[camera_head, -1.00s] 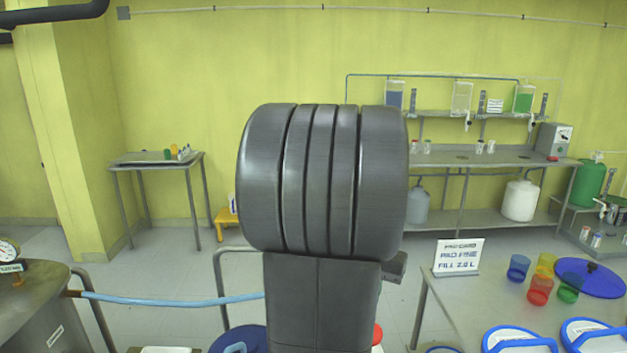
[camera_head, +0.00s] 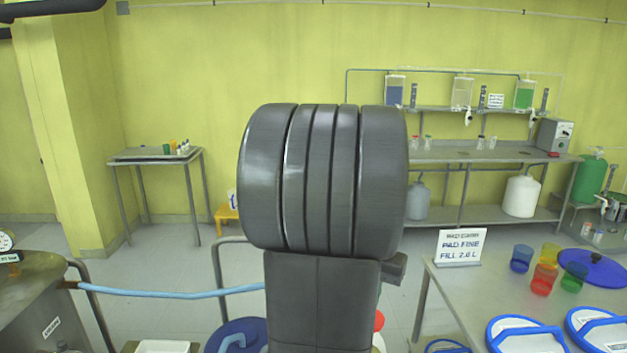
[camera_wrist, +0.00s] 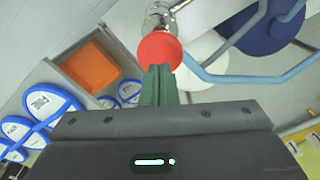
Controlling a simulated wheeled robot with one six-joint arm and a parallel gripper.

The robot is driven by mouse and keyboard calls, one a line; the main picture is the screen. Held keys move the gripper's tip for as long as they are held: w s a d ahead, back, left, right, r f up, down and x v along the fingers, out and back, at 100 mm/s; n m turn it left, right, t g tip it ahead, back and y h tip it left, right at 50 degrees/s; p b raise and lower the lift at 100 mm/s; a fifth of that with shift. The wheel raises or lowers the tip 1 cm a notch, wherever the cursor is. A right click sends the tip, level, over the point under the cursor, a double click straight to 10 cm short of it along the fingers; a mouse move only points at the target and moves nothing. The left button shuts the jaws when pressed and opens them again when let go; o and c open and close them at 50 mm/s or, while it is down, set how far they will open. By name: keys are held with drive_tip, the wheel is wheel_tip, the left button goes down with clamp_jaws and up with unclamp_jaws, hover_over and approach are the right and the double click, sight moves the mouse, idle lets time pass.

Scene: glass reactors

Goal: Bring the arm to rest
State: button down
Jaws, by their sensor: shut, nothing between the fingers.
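My gripper (camera_wrist: 160,72) shows in the wrist view as two green fingers pressed together, with nothing between them. A round red thing (camera_wrist: 159,49) appears just beyond the fingertips in that view; I cannot tell how far below it is. In the head view my own grey arm link fills the middle of the picture, and the gripper itself does not show there.
At right a table (camera_head: 437,278) bears a sign (camera_head: 459,247), coloured cups (camera_head: 544,279) and blue-rimmed lids (camera_head: 525,336). A blue hose (camera_head: 170,292) runs at left. A shelved bench (camera_head: 470,155) stands at the back wall. Open floor lies between.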

drive_tip(key=shift+f+b, duration=1.05)
drive_tip(key=shift+f, duration=0.6)
